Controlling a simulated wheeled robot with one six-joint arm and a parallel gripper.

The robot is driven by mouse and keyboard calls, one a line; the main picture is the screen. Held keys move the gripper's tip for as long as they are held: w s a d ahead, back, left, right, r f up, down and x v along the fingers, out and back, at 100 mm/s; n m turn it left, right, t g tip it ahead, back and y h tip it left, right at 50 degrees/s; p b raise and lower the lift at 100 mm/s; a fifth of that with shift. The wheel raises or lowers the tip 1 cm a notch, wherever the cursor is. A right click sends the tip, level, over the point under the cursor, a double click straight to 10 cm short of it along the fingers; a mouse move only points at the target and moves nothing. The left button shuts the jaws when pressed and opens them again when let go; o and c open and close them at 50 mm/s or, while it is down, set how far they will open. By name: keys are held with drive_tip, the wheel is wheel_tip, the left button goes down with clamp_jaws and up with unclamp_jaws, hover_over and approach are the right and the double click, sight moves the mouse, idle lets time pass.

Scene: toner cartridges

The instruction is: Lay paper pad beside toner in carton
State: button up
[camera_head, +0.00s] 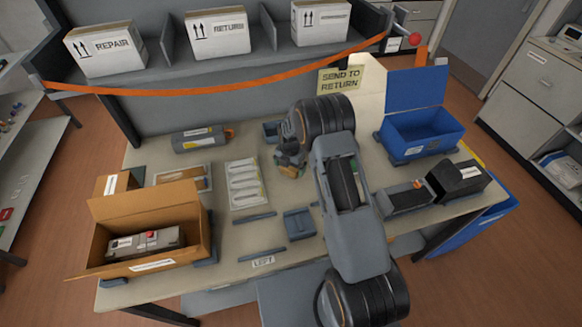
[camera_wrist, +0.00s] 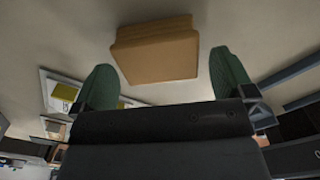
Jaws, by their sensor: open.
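An open brown carton (camera_head: 190,243) stands at the front left of the table. A grey toner cartridge (camera_head: 147,243) with a red spot lies inside it. My gripper (camera_head: 290,168) is over the middle of the table, pointing down, with its green fingers apart. In the wrist view a tan block, which looks like the paper pad (camera_wrist: 156,52), lies on the table between and just past the fingertips (camera_wrist: 161,60). I cannot tell whether either finger touches it. In the head view the pad is mostly hidden by my gripper.
A white moulded tray (camera_head: 245,184) lies between carton and gripper. A dark cartridge (camera_head: 200,138) lies behind. An open blue bin (camera_head: 422,133) and a black box (camera_head: 458,180) stand right. An orange strap (camera_head: 220,80) crosses before the shelf boxes.

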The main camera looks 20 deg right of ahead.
drive_tip(key=shift+f, duration=0.7)
drive_tip(key=c, duration=0.9)
drive_tip(key=shift+c, duration=0.2)
